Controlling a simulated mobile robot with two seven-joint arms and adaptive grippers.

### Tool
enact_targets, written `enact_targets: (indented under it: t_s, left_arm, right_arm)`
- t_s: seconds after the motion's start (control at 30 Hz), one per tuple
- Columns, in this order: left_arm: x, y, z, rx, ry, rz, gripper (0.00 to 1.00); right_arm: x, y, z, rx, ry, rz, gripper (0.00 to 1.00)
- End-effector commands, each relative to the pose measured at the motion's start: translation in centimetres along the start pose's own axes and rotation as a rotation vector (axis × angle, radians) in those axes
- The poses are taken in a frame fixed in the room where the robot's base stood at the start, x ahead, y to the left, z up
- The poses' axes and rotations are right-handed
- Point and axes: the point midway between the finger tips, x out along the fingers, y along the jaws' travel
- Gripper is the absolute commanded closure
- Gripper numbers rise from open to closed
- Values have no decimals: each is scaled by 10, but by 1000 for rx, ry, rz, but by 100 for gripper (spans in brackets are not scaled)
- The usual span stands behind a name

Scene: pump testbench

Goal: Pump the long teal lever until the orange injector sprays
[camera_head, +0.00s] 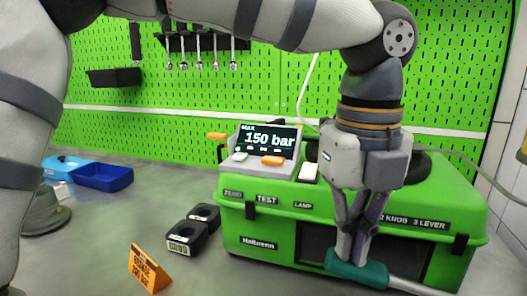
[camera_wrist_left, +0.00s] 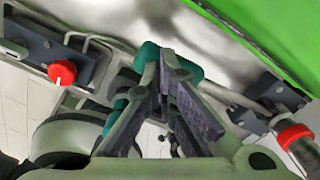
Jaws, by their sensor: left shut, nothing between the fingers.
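The teal lever grip (camera_head: 357,272) sits at the front of the green testbench case (camera_head: 262,232), on a grey metal rod running to the right. My left gripper (camera_head: 352,250) points down at the grip, its fingers shut with nothing between them. The fingertips are at or just above the grip; contact is unclear. In the left wrist view, the teal grip (camera_wrist_left: 183,66) lies just beyond the closed fingers (camera_wrist_left: 162,75). An orange part (camera_head: 217,136), perhaps the injector, is left of the display; no spray shows. My right gripper is out of view.
The display (camera_head: 269,139) reads MAX 150 bar. Black blocks (camera_head: 187,236) and an orange sign (camera_head: 148,268) stand left of the case. A blue tray (camera_head: 103,177) is farther left.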

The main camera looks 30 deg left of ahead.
Motion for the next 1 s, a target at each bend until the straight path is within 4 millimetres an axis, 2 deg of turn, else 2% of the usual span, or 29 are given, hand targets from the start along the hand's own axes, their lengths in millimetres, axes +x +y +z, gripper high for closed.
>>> enact_targets:
  t_s: [0.8,1.0]
  left_arm:
    - [46,5,3,0,2,4,100]
    - [42,4,3,0,1,1,100]
  right_arm:
    - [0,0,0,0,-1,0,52]
    - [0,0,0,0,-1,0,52]
